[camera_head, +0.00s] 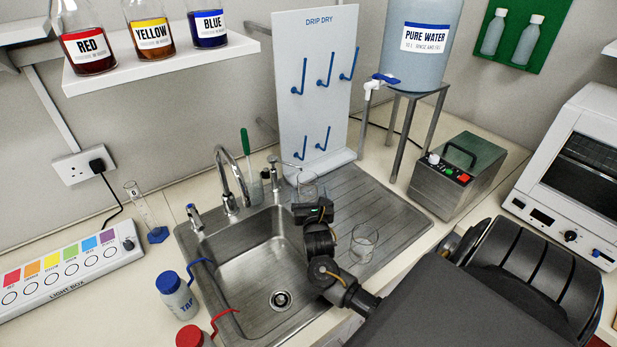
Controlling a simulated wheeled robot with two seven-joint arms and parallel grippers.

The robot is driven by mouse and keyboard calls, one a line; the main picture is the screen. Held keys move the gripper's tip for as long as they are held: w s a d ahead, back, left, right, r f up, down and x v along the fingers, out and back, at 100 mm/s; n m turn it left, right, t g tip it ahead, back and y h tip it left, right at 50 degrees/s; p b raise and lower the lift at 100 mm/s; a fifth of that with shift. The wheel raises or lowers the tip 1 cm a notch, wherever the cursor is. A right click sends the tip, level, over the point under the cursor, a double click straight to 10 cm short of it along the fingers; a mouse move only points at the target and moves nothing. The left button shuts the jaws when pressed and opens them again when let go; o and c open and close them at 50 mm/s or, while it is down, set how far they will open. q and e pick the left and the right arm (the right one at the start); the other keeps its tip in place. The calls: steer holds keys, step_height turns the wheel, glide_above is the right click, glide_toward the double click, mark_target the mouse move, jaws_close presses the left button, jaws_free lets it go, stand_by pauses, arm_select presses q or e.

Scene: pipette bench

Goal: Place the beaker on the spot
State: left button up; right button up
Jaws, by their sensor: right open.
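A clear glass beaker (307,184) stands at the back of the sink's drainboard, near the foot of the drip rack. A second clear beaker (364,240) stands on the ribbed drainboard, to the right of my right arm. My right gripper (308,211) is just in front of the back beaker and covers part of its lower side. The gripper is open; I see nothing held in it, and whether it touches the glass I cannot tell. Several white circles (41,286) lie below coloured labels on the light box at the left. My left gripper is not in view.
The steel sink (250,262) with its tap (228,180) lies left of my right arm. The drip rack (318,90) stands behind. A water tank (420,45) on a stand and a metal box (458,175) are to the right. Bottles (178,295) stand front left.

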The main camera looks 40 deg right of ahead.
steer(key=shift+p+v, duration=0.45)
steer(key=shift+v, duration=2.2)
steer(key=shift+w, duration=0.1)
